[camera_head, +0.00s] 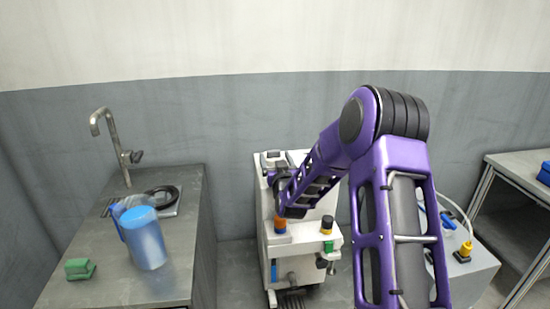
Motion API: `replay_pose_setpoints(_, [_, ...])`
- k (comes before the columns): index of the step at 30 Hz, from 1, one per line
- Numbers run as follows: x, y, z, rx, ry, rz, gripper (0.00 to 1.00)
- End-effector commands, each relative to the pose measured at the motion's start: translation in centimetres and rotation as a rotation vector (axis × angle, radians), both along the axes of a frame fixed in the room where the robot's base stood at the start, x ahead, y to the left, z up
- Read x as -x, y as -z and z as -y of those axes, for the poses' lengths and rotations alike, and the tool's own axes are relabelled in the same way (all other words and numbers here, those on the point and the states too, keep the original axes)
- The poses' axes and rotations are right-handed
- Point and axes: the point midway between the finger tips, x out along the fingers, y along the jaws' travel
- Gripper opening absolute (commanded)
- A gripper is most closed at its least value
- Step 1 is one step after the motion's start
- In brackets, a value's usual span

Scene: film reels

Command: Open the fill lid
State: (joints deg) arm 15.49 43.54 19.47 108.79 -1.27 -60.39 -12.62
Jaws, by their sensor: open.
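A white machine (267,236) stands against the grey wall in the middle of the view. My purple arm reaches over it from the right foreground and hides much of its top. My gripper (272,173) is open at the machine's upper left, close to a small dark and grey part (271,155) on top. I cannot tell whether that part is the fill lid, or whether my gripper touches it. No raised lid shows clearly.
At left, a grey counter (110,290) holds a tap (118,150), a sink, a blue-lidded container (146,240) and a green block (80,268). At right are a grey unit with a yellow knob (463,251) and a metal table (518,163) with a blue bin (544,174).

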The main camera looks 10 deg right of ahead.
Motion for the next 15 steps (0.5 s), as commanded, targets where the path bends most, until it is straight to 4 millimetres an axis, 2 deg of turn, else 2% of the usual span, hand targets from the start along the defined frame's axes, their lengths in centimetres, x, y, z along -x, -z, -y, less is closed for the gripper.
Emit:
replay_pose_setpoints(5, [-1.03, -0.04, -0.01, 0.001, 0.000, 0.001, 0.85])
replay_pose_setpoints(13, [-1.12, -0.03, 0.00, 0.001, 0.000, 0.000, 0.85])
replay_pose_setpoints(15, [-1.11, -0.03, 0.00, 0.000, 0.000, 0.001, 0.74])
